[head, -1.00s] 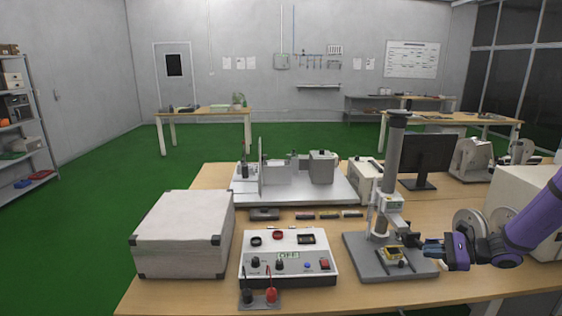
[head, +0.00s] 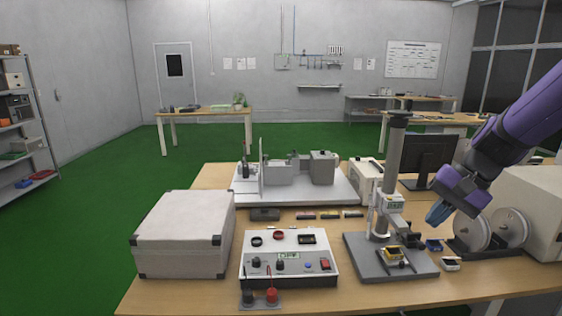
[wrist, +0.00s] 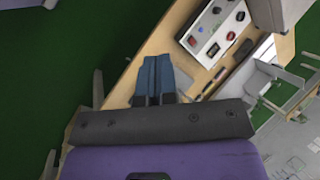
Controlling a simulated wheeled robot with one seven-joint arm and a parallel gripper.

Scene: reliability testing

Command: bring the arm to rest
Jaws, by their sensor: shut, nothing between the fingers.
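My gripper (head: 438,214) is on the right of the head view, at the end of my purple arm. Its blue fingers are closed together and point down and to the left. It is in the air above the table, right of the test stand and in front of the reels. In the wrist view the shut blue fingers (wrist: 154,80) show with nothing between them.
The test stand (head: 385,268) stands close left of my gripper. Small parts (head: 451,264) lie on the table below it, beside the reels (head: 472,236). A control box (head: 290,258), a grey case (head: 182,235) and a monitor (head: 428,155) are also on the table.

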